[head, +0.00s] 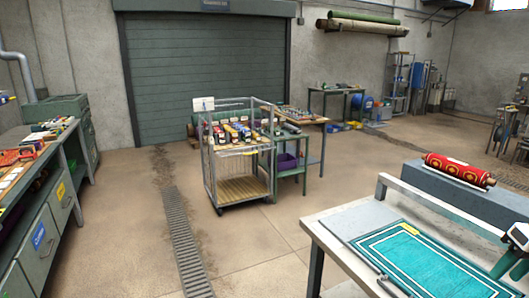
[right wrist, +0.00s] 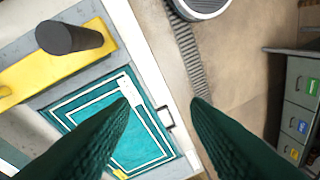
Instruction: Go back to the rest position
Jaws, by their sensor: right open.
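My right gripper (head: 507,266) is at the right edge of the head view, over the right side of a teal rug (head: 400,258) with white border lines. The rug lies flat on a pale worktable (head: 345,222). In the right wrist view my right gripper (right wrist: 161,101) is open, its two dark green fingers wide apart with nothing between them. The rug (right wrist: 155,150) shows below and behind the left finger. My left gripper is in neither view.
A rolled red rug (head: 459,169) lies on a grey block behind the worktable. A wire cart (head: 237,190) stands mid-floor. A cabinet bench (head: 40,235) is at left. A yellow bar (right wrist: 60,65) with a dark cylinder shows in the wrist view. Open floor lies between bench and worktable.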

